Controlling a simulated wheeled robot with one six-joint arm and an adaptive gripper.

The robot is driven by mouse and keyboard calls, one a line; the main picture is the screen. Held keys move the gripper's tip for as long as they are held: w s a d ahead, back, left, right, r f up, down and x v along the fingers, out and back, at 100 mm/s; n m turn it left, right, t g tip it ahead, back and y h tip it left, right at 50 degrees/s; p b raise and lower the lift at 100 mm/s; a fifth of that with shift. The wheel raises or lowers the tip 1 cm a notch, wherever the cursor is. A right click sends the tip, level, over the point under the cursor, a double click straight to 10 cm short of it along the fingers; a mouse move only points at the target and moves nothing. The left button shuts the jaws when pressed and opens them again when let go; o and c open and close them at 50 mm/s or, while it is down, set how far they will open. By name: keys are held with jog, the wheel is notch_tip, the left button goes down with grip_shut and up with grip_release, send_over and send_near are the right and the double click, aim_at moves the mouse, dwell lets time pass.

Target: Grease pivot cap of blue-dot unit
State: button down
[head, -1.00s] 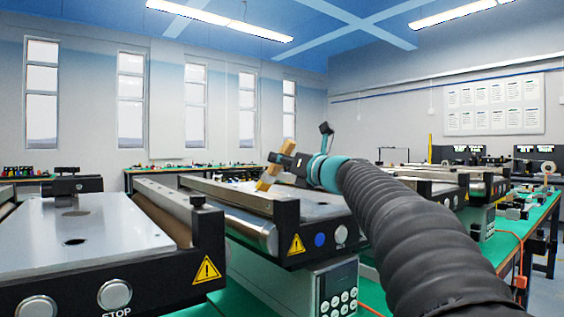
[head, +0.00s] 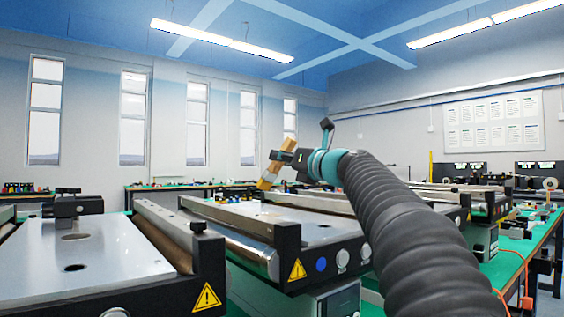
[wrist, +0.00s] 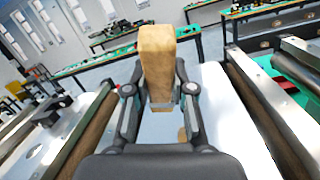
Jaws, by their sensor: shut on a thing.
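The blue-dot unit is a mini conveyor (head: 345,250) with a blue round mark (head: 321,264) on its dark front panel. My gripper (head: 274,164) is above this unit's far part in the head view. It is shut on a tan, block-shaped thing (head: 268,178), which is tilted. In the wrist view the tan block (wrist: 157,60) stands between the two fingers of my gripper (wrist: 158,95).
Another conveyor (head: 115,250) stands at the left, with a warning sticker on its end plate. More conveyors (head: 485,200) stand behind at the right on a green bench (head: 535,225). An orange cable (head: 525,275) hangs at the right.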

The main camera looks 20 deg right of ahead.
jog(key=shift+r, duration=1.5)
jog(key=shift+s+d+f+b, duration=0.1)
jog(key=shift+s+f+b, duration=0.15)
jog(key=shift+f+b, duration=0.25)
jog(key=shift+s+f+b, duration=0.25)
jog(key=shift+f+b, duration=0.1)
jog(key=shift+f, duration=0.1)
